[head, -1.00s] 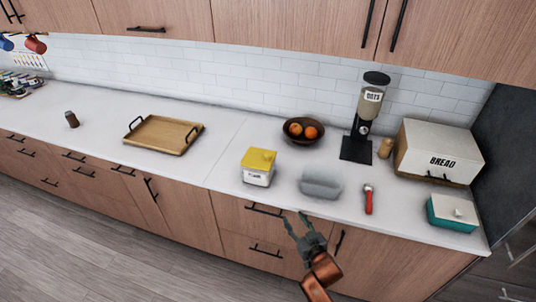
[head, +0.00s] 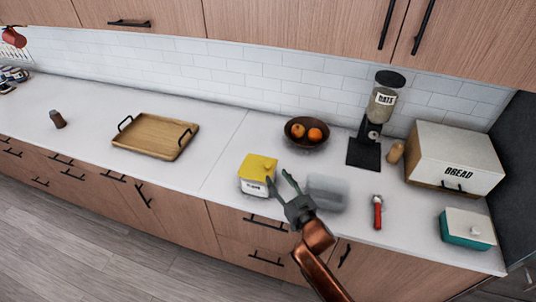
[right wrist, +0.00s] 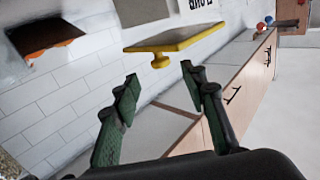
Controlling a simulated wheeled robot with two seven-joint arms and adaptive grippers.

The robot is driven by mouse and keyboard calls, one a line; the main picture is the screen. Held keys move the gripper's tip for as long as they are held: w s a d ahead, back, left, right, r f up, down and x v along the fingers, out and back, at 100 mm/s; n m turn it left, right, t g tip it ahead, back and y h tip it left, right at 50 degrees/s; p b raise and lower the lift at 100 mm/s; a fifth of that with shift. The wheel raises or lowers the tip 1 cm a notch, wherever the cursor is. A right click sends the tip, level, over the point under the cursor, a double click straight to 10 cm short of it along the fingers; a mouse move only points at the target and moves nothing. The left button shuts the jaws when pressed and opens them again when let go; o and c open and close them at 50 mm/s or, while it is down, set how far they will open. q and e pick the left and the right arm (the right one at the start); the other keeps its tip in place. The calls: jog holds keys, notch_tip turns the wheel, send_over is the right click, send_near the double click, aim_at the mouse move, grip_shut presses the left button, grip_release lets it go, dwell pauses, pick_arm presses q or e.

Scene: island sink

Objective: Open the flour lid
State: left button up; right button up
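The flour canister (head: 253,187) is a white box with a dark label, upright on the counter in the head view. Its yellow lid (head: 252,166), with a round yellow knob, sits on top. The right wrist view shows the lid (right wrist: 178,38) and its knob (right wrist: 160,61) upside down, beyond the fingers. My right gripper (head: 278,178) is open and empty, just right of the canister near its front right corner. In the wrist view its two fingers (right wrist: 157,88) are spread, with the knob apart from them. My left gripper is not in view.
A clear container (head: 327,193) stands close to the right of my gripper. A fruit bowl (head: 306,142) is behind. A red-handled tool (head: 377,213), bread box (head: 455,160) and oats dispenser (head: 372,125) are farther right. A wooden tray (head: 155,137) lies left, with clear counter between.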

aim_at(270, 167)
jog(key=shift+w+a+r, duration=0.25)
jog(key=shift+w+a, duration=0.1)
jog(key=shift+w, duration=0.4)
jog(key=x, duration=0.5)
jog(key=shift+a, duration=0.1)
jog(key=shift+w+a, duration=0.15)
jog(key=shift+w, duration=0.15)
jog(key=shift+w+a, duration=0.1)
jog(key=shift+w, duration=0.2)
jog(key=shift+c, duration=0.3)
jog(key=c, duration=0.6)
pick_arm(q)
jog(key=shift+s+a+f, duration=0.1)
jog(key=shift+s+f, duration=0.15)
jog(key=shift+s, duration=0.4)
pick_arm(e)
grip_shut()
